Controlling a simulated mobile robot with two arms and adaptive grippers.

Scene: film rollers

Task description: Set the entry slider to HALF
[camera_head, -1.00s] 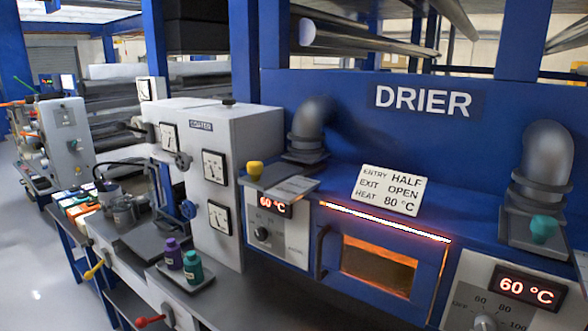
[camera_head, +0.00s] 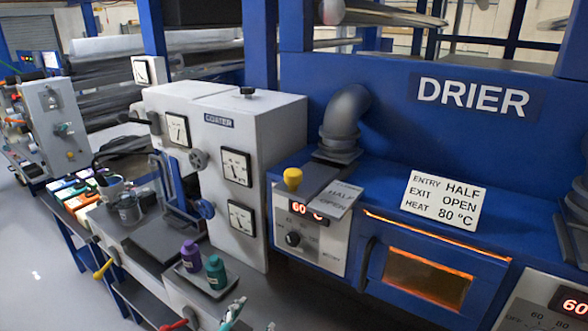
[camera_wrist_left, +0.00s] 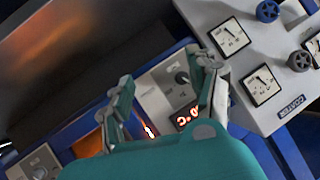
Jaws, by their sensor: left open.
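The entry slider is a yellow knob (camera_head: 292,178) at the left end of the drier's top, in front of the bent grey pipe. Beside it on the right lies a tilted label plate (camera_head: 338,199); HALF is legible on it. A white sign (camera_head: 444,201) reads ENTRY HALF, EXIT OPEN, HEAT 80 °C. Only the tips of my left gripper (camera_head: 252,314) show at the bottom edge, below and well apart from the knob. In the wrist view the left gripper (camera_wrist_left: 167,75) is open and empty, with the entry-side panel (camera_wrist_left: 165,92) behind its fingers. The yellow knob cannot be made out there.
The bent pipe (camera_head: 343,122) rises behind the knob. The tall grey coater cabinet (camera_head: 262,118) stands to its left. A purple bottle (camera_head: 190,256) and a green bottle (camera_head: 215,272) stand on a tray near the gripper. The drier window (camera_head: 428,278) glows orange.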

